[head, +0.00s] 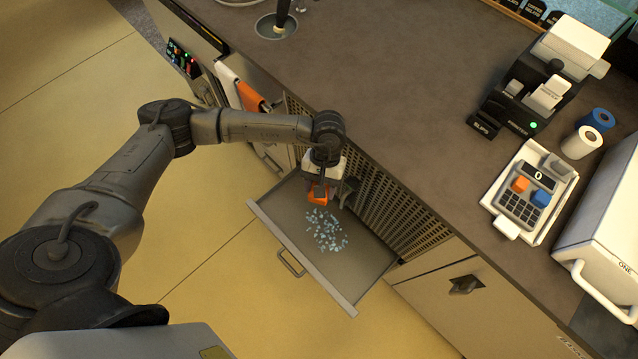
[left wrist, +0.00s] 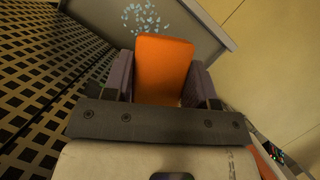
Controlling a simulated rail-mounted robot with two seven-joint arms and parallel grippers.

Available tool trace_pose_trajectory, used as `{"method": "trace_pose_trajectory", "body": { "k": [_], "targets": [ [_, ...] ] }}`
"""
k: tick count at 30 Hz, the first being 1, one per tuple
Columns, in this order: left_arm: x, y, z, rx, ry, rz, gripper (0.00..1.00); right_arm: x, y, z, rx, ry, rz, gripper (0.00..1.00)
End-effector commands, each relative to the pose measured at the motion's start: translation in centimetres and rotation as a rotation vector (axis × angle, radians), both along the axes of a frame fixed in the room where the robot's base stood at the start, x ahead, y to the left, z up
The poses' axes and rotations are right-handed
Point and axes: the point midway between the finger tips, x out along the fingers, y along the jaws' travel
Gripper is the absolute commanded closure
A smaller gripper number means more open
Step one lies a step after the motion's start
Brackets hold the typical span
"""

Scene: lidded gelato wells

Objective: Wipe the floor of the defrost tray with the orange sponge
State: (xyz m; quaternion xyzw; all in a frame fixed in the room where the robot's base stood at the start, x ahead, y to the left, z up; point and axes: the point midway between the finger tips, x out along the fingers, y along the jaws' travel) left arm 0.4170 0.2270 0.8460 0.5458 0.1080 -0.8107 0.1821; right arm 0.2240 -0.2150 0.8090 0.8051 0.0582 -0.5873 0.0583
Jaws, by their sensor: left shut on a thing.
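The defrost tray (head: 351,290) is a shallow grey drawer pulled out below the counter, with a handle on its front. Pale blue ice bits (head: 326,230) lie scattered on its floor; they also show in the left wrist view (left wrist: 141,18). My left gripper (head: 320,190) is over the tray's left part, shut on the orange sponge (head: 318,196). In the left wrist view the sponge (left wrist: 164,68) stands out between the two fingers, beside the ice bits. I cannot tell whether the sponge touches the tray floor. My right gripper is not in view.
A perforated grille (head: 400,217) stands behind the tray under the counter edge. The brown counter (head: 400,110) carries a printer (head: 545,85), paper rolls (head: 581,142) and a keypad scale (head: 525,200). An orange cloth (head: 249,97) hangs at the cabinet left. Yellow floor (head: 215,260) is clear.

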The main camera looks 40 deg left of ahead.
Motion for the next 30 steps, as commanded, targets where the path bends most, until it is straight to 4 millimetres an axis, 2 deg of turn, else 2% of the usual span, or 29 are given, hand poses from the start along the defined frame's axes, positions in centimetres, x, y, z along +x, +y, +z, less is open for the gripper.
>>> {"method": "trace_pose_trajectory", "body": {
  "k": [1,3,9,12,15,20,30],
  "targets": [
    [-0.1,0.3,-3.9,0.001,0.003,0.058,0.82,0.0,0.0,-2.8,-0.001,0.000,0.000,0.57],
    [0.1,0.7,-6.9,0.005,-0.001,0.156,0.82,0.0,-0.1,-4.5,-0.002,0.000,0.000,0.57],
    [1.8,2.2,-14.8,0.015,-0.001,0.497,0.82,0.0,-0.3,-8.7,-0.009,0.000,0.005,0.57],
    [2.9,3.1,-17.9,0.016,0.002,0.676,0.82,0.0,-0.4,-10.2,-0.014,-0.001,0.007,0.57],
    [4.0,4.0,-20.1,0.016,0.008,0.831,0.82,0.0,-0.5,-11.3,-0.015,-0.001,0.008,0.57],
    [5.1,5.2,-22.2,0.016,0.017,0.996,0.82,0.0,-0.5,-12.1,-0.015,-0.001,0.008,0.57],
    [5.7,5.8,-23.1,0.013,0.023,1.083,0.82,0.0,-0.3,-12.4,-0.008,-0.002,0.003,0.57]
  ]
}}
